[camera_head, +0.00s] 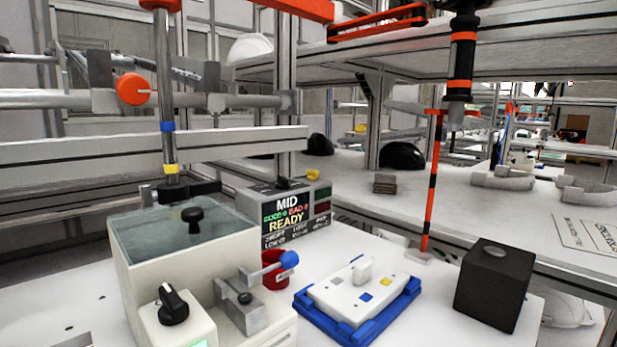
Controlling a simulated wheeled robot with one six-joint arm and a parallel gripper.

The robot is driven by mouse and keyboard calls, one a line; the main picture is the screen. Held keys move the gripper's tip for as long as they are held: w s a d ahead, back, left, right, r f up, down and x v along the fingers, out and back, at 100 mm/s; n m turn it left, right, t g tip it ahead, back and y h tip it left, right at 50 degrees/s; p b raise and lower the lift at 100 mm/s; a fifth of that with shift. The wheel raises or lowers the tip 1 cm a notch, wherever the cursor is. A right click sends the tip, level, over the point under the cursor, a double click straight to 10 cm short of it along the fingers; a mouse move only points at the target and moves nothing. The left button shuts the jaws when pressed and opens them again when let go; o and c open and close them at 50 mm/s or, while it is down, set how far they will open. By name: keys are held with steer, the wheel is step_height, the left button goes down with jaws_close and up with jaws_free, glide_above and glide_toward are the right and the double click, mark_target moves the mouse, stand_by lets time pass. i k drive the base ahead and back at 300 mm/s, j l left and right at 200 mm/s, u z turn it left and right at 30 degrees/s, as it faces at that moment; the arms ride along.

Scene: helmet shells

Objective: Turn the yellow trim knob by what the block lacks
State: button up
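A small yellow part (313,174) sits at the top right of the grey display box (288,212); it may be the yellow trim knob, but it is too small to tell its setting. The box's screen reads MID, GOOD, BAD and READY, with smaller lines I cannot read surely. A black block (495,285) with a round disc on top stands at the right. A white block (358,293) with coloured squares and a raised white tab lies in a blue tray (342,326). I cannot tell which block the task means. My gripper is not in view.
A cream machine (185,255) with a glassy lid and a black knob (173,304) stands at the left. A blue-ended lever (288,260) and a red cup (275,277) are beside it.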

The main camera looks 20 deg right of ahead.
mark_target(312, 175)
steer(key=k+l+z, duration=0.1)
steer(key=l+z, duration=0.65)
steer(key=l, duration=0.15)
steer(key=k, duration=0.05)
